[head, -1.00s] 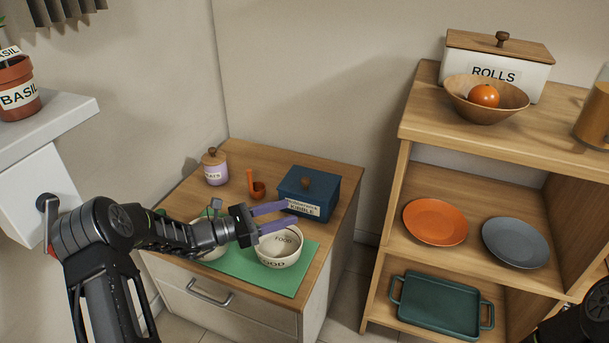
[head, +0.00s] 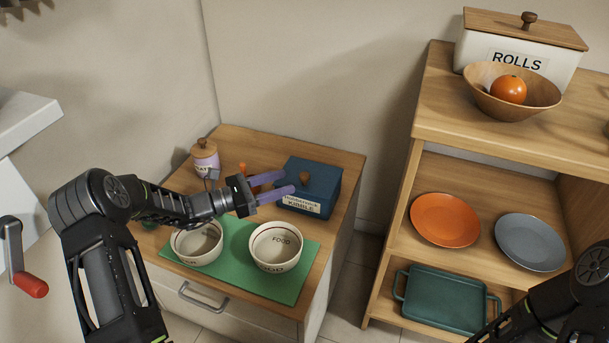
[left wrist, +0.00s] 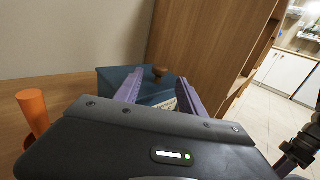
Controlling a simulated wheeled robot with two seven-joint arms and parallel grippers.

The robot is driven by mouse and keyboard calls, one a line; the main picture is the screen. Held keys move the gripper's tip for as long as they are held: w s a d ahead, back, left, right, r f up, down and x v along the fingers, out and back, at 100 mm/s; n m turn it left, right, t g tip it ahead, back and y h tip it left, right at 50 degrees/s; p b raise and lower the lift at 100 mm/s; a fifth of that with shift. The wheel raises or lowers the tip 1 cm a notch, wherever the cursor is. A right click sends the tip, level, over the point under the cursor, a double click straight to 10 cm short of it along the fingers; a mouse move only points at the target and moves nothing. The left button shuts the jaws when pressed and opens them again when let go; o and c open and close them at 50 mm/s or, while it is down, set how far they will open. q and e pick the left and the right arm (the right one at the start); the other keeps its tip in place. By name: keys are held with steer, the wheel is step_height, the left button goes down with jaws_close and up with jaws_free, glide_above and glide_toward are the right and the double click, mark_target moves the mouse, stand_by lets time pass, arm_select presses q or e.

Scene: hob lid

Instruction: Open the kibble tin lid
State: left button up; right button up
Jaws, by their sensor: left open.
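The kibble tin (head: 308,201) is a dark blue box with a white label, standing at the back right of the low cabinet top. Its blue lid (head: 322,172) is on, with a round brown wooden knob (head: 304,178). My left gripper (head: 287,183) is open, its two purple fingers pointing right at the tin's left side, close to the knob. In the left wrist view the knob (left wrist: 160,72) shows ahead, just beyond and between the fingertips, and the gap to it is hard to judge. My right arm shows at the lower right; its gripper is out of view.
Two white bowls (head: 275,247) stand on a green mat (head: 236,262) in front of the tin. A lilac jar (head: 205,155) and an orange scoop (left wrist: 33,112) are at the back left. A wooden shelf (head: 416,134) stands to the right, with plates and a tray.

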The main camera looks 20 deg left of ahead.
mark_target(305, 174)
arm_select(q)
steer(key=b+x, duration=0.1)
steer(key=x, duration=0.5)
steer(key=shift+f, duration=0.1)
steer(key=shift+w+d, duration=0.4)
steer(key=shift+d, duration=0.1)
jaws_close()
stand_by(0.9)
